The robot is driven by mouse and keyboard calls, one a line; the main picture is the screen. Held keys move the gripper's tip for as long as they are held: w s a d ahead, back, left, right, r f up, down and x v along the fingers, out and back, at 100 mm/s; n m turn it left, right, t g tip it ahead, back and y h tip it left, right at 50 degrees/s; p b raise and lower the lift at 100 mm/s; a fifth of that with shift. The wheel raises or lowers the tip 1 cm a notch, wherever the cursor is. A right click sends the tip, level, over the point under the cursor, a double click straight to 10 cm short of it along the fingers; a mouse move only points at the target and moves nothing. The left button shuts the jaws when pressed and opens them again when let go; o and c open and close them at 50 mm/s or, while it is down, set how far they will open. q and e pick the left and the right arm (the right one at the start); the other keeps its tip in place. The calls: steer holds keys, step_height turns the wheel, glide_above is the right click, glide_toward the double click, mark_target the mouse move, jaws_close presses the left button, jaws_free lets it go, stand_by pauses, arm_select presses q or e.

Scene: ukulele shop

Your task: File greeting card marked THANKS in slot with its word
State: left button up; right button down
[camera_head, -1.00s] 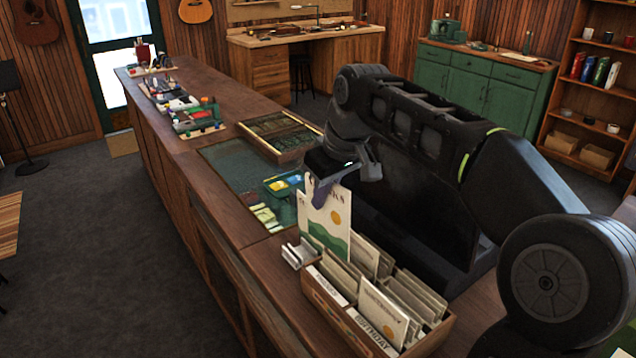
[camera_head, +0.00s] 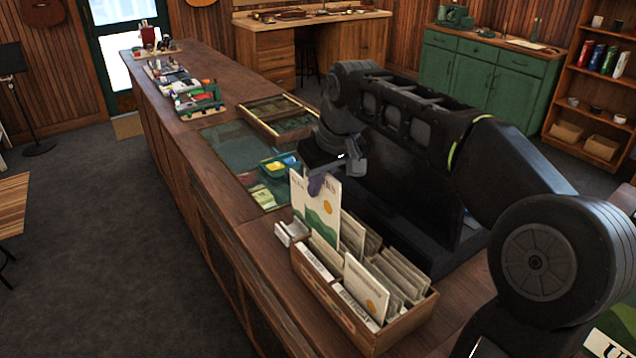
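The THANKS card (camera_head: 317,212), white with a green hill and an orange sun, stands nearly upright at the back left end of a wooden card box (camera_head: 365,333). My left gripper is not in view.
A small pale holder (camera_head: 291,232) stands beside the box's back left corner. Behind it on the counter (camera_head: 262,238) are a dark glass or mat area (camera_head: 228,150), a green tray (camera_head: 279,164) and a wooden display case (camera_head: 278,116). My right arm covers the counter's right side.

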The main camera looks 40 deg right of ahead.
steer(key=b, duration=0.4)
glide_above(319, 232)
steer(key=shift+w+d+f, duration=0.1)
steer(key=shift+w+f, duration=0.1)
steer(key=shift+f, duration=1.25)
steer(key=shift+w+d+f, duration=0.1)
steer(key=shift+w+f, duration=0.05)
steer(key=shift+f, duration=1.3)
steer(key=shift+f+b, duration=3.1)
steer(key=shift+f, duration=0.6)
steer(key=c, duration=1.6)
jaws_free()
steer(key=shift+o, duration=0.2)
steer(key=shift+r, duration=0.1)
steer(key=v, duration=0.7)
steer(key=shift+s+r, duration=0.2)
steer(key=shift+r, duration=0.05)
steer(key=shift+a+f, duration=0.1)
